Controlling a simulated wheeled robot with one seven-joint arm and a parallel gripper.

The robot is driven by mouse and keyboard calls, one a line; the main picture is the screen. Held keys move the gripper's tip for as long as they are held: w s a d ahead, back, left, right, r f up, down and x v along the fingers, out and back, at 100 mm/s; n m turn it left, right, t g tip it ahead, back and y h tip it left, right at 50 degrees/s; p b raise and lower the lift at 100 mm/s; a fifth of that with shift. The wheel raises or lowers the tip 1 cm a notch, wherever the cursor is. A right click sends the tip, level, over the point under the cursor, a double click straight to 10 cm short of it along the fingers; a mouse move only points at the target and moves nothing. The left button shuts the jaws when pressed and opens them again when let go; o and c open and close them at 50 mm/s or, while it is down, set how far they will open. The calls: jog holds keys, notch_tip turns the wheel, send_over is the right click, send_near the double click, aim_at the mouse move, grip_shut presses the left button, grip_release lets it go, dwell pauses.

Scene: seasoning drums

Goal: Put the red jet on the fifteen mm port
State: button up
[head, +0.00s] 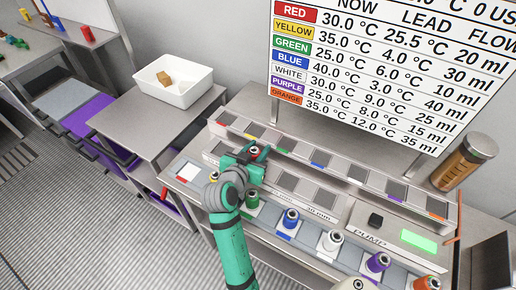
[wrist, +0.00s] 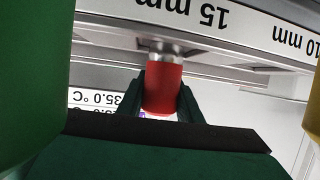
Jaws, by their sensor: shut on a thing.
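The red jet (wrist: 163,88) is a red cylinder with a silver end, held between the dark green fingers of my gripper (wrist: 160,100) in the wrist view. Its silver end is at the grey rail edge, close to the "15 mm" label (wrist: 195,14); I cannot tell whether it touches. In the head view my gripper (head: 246,158) is over the left part of the port rail, and the red jet (head: 254,151) shows at its tip. The fifteen mm port itself is hidden or too small to make out.
Yellow (head: 214,176), green (head: 252,196), blue (head: 291,217), white (head: 332,240), purple (head: 377,262) and orange (head: 426,284) jets stand along the front ledge. A coloured chart (head: 390,70) stands behind. A white bin (head: 176,92) holds a brown block (head: 164,79).

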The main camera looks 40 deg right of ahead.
jog(key=o, duration=1.2)
jog(key=shift+f, duration=0.1)
jog(key=shift+r, duration=0.2)
jog(key=v, duration=1.2)
jog(key=shift+f, duration=0.1)
